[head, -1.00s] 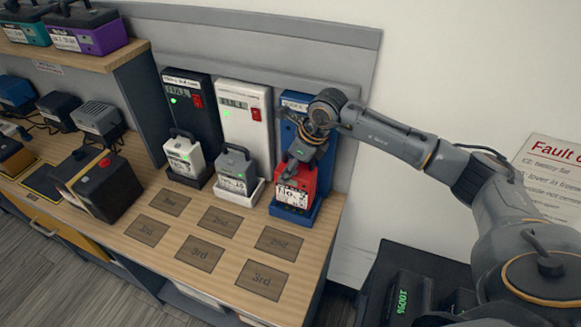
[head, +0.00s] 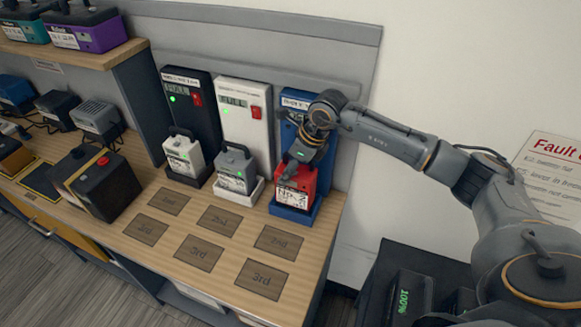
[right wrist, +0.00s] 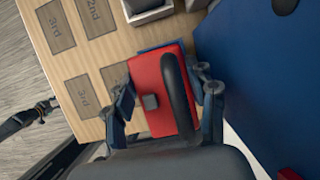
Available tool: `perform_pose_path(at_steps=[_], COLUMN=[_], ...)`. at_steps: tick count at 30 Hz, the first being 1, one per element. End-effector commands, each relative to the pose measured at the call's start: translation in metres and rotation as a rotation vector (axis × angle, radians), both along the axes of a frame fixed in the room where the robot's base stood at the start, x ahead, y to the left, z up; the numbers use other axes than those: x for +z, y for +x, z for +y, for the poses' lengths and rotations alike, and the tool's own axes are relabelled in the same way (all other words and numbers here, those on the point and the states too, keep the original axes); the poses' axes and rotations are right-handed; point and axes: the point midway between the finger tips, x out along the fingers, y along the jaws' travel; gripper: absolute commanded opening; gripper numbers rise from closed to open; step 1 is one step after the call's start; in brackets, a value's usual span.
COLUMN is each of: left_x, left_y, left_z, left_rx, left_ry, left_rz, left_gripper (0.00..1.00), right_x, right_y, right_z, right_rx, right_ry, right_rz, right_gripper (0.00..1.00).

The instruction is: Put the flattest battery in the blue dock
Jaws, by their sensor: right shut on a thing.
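A red battery (head: 295,186) with a white label stands upright in the blue dock (head: 287,212) at the right end of the row. My right gripper (head: 306,153) is shut on it at the top; the right wrist view shows the red battery (right wrist: 158,95) and its black handle between the fingers (right wrist: 165,105). A white battery (head: 184,157) stands in the black dock (head: 192,98), and a grey battery (head: 236,170) in the white dock (head: 245,110). Most of the blue dock's face is hidden by my arm.
Plates marked 2nd (head: 278,241) and 3rd (head: 262,279) lie bare on the bench before the docks. A black tester with a red knob (head: 104,180) stands left. Teal and purple batteries (head: 85,30) sit on the upper shelf.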

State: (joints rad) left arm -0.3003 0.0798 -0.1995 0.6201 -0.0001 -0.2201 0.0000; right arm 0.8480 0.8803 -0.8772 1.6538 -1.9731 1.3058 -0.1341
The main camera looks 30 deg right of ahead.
Motion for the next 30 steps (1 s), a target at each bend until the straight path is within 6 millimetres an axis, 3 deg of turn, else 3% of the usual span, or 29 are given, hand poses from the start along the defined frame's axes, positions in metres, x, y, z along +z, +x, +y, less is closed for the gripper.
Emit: perform_pose_path(at_steps=[30], left_x=[-0.016], left_y=[0.000], left_z=[0.000], left_rx=[-0.001], left_ry=[0.000], left_rz=[0.000], left_gripper=[0.40], right_x=[-0.014], right_y=[0.002], right_z=[0.001], right_rx=[0.000], right_ry=[0.003], right_rz=[-0.008], right_gripper=[0.00])
